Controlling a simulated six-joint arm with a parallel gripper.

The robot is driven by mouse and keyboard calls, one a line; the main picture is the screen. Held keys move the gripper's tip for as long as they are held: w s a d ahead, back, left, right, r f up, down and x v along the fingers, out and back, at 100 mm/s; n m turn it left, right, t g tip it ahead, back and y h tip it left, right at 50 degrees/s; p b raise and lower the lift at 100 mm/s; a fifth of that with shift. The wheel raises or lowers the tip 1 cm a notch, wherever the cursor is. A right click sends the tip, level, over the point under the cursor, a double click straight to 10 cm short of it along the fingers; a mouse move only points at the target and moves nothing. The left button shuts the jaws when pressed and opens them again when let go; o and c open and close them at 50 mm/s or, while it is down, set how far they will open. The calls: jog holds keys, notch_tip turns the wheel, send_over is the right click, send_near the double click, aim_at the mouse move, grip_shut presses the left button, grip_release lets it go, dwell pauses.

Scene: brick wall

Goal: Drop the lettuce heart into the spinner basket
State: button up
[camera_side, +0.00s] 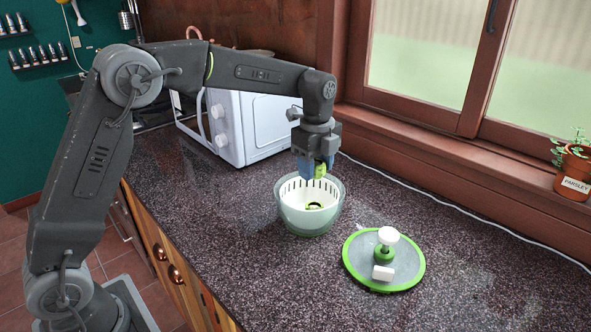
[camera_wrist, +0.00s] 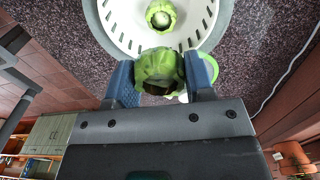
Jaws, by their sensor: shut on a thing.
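My gripper (camera_side: 314,164) points down above the spinner basket, with its blue fingers shut on a green lettuce heart (camera_side: 321,170). In the wrist view the lettuce heart (camera_wrist: 158,66) sits between the two fingers. The white slotted spinner basket (camera_side: 291,193) sits in a pale green translucent bowl (camera_side: 308,222) on the counter. The held lettuce is over the basket's far part in the side view, apparently above rim height. A green, pale-centred thing (camera_wrist: 161,14) lies inside the basket; it looks like another lettuce heart, but I cannot be sure.
The green-rimmed spinner lid (camera_side: 404,267) with its white knob lies on the dark speckled counter, right of the bowl. A white microwave (camera_side: 250,128) stands behind to the left. A potted parsley (camera_side: 572,170) stands at far right.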

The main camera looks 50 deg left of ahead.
aim_at(317, 163)
jog(key=shift+w+f, duration=0.1)
jog(key=shift+f, duration=2.9)
jog(key=o, duration=1)
notch_tip(317, 163, up, 12)
jog(key=shift+r, duration=0.95)
